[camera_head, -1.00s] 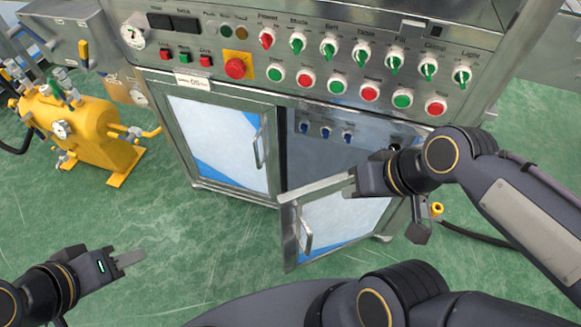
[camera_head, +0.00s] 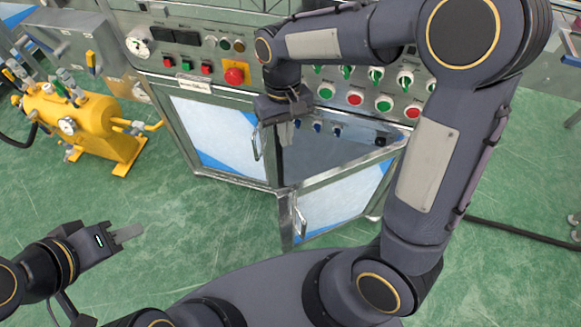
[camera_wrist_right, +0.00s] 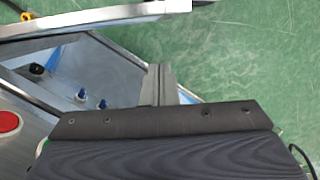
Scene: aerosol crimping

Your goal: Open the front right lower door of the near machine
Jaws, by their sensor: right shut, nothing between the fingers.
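The front right lower door (camera_head: 345,197) of the near machine (camera_head: 185,83) stands open, swung outward from its right side, with its handle (camera_head: 299,221) near the free edge. It also shows at the top of the right wrist view (camera_wrist_right: 95,20). Behind it the cabinet opening (camera_head: 325,160) shows blue-tipped fittings. My right gripper (camera_head: 285,135) is shut and empty, fingers down, by the left side of the opening and apart from the open door. Its fingers show in the right wrist view (camera_wrist_right: 160,85). My left gripper (camera_head: 127,234) looks shut and empty, low over the floor at left.
The left lower door (camera_head: 222,135) is closed, its handle (camera_head: 256,143) close to my right gripper. The control panel with buttons and knobs (camera_head: 384,103) is above. A yellow tank (camera_head: 85,125) stands at left. Green floor (camera_head: 190,230) in front is clear.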

